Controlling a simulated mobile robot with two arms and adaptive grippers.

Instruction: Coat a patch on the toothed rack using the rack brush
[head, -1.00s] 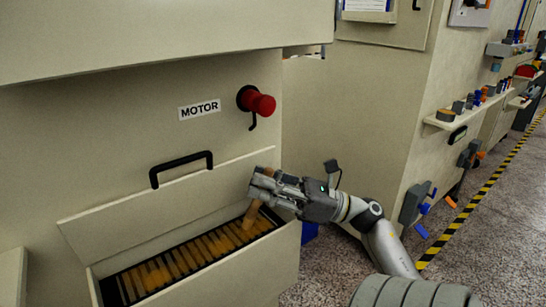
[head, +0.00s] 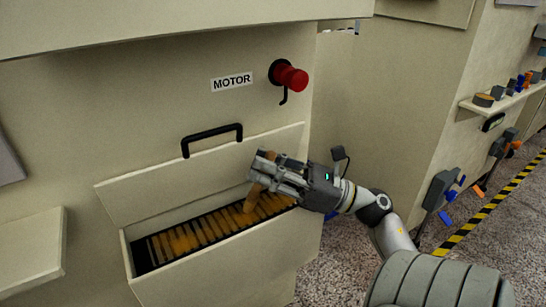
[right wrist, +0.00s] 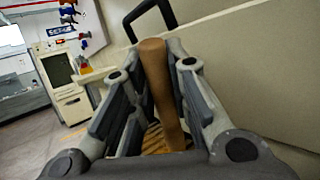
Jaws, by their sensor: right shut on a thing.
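The toothed rack (head: 160,246) is a dark strip with rows of tan teeth, lying inside the open drawer. Orange smears show on its teeth left of the middle and nearer the brush. My right gripper (head: 263,172) is over the right half of the rack, shut on the rack brush (head: 251,200), whose tan handle points down at a tilt. The brush's lower end is at the teeth; I cannot tell if it touches them. In the right wrist view the brown brush handle (right wrist: 158,85) stands between the fingers, with some teeth below. My left gripper is out of view.
The drawer (head: 240,262) has a raised panel behind it and a black handle (head: 212,133) above. A red motor knob (head: 290,77) sticks out of the cabinet above my gripper. Shelves with small parts (head: 495,102) are at the right, over open floor.

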